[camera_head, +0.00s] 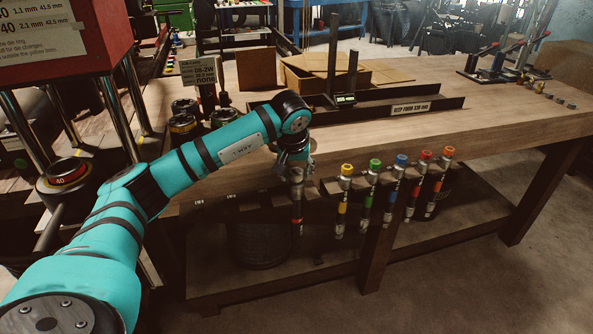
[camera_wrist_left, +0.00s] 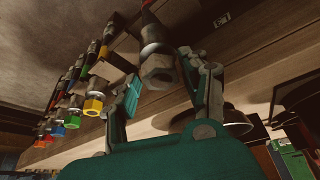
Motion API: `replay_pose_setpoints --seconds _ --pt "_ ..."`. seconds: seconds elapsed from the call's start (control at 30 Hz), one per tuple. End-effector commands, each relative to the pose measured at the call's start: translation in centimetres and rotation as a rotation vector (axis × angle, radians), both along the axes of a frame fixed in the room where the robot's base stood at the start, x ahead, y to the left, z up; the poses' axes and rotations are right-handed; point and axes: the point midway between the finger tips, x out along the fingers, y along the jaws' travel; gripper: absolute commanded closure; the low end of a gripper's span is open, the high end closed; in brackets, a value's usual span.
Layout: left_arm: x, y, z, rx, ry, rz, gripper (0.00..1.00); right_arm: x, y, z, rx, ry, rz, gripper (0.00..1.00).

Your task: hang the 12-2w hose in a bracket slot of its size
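A grey hose with a red band near its lower end (camera_head: 297,205) hangs upright at the front edge of the bench, at the slotted bracket rail (camera_head: 328,188). Its size marking is not readable. My left gripper (camera_head: 294,165) is at the top of this hose. In the left wrist view the hose's hex end fitting (camera_wrist_left: 157,68) stands between the two spread fingers of my left gripper (camera_wrist_left: 160,80), with no clear grip on it. Whether the hose is fully seated in its slot is hidden. My right gripper is not in view.
Several hoses with coloured ends, such as a yellow one (camera_head: 344,195) and a green one (camera_head: 371,190), hang to the right along the rail. Small slot labels (camera_head: 231,196) lie to the left. The red crimper (camera_head: 65,38) stands at the left. Bench top (camera_head: 500,103) is partly clear.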

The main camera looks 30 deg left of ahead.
Motion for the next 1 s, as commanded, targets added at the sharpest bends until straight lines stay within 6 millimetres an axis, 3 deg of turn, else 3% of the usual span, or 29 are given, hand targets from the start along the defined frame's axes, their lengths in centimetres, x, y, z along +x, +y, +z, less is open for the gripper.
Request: replay_pose_setpoints --seconds 0.1,0.47,1.0 --pt "0.0 0.0 -0.1 0.001 0.001 -0.001 0.38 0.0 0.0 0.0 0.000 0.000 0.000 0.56" --pt "-0.3 -0.1 0.4 0.001 0.004 0.000 0.38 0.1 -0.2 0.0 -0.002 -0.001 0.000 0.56" --pt "-3.7 -1.8 9.7 0.001 -0.001 -0.001 0.38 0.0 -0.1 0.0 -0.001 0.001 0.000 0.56"
